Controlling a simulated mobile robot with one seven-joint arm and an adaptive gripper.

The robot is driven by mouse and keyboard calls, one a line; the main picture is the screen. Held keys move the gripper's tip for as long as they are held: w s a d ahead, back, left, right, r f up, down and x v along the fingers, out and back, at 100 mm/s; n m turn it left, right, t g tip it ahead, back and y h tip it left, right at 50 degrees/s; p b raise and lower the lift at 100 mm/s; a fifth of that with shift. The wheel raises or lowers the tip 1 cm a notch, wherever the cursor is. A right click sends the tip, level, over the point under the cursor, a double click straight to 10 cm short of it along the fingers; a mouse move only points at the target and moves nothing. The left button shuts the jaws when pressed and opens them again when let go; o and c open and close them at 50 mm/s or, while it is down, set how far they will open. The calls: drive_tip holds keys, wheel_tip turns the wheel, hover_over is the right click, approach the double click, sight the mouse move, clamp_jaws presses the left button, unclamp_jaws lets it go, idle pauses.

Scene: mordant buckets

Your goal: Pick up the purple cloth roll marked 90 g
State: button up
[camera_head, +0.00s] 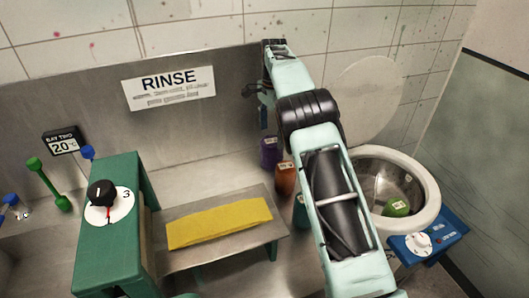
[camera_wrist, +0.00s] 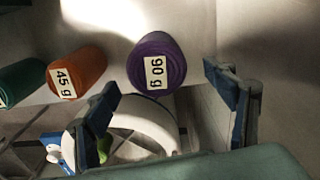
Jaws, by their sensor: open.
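The purple cloth roll (camera_head: 269,153) stands on the metal counter near the back panel, partly behind my arm in the head view. In the wrist view the purple roll (camera_wrist: 148,46) shows its end and a white label reading 90 g. My gripper (camera_wrist: 161,79) is open, with one blue-grey finger on each side of the roll in that picture. Nothing is between the fingers that I can see as held; the roll appears beyond the fingertips. In the head view my gripper (camera_head: 265,92) is above the roll, partly hidden by my arm.
An orange roll (camera_head: 285,180) marked 45 g (camera_wrist: 66,82) and a teal roll (camera_head: 301,212) stand nearby. A white-rimmed bucket (camera_head: 432,190) at right holds a green roll (camera_head: 397,206). A yellow cloth (camera_head: 220,223) lies on a metal shelf beside a green dial box (camera_head: 125,240).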

sight(272, 140)
wheel_tip(272, 140, down, 5)
drive_tip(key=shift+r, duration=0.1)
drive_tip(key=shift+s+a+f+p, duration=0.15)
drive_tip(key=shift+f+p, duration=0.25)
drive_tip(key=shift+f, duration=0.95)
drive_tip(key=shift+s+a+f+p, duration=0.15)
drive_tip(key=shift+f+p, duration=0.25)
drive_tip(key=shift+f, duration=0.95)
drive_tip(key=shift+d, duration=0.1)
drive_tip(key=shift+c, duration=0.4)
drive_tip(key=c, duration=1.4)
drive_tip(key=shift+r, duration=0.1)
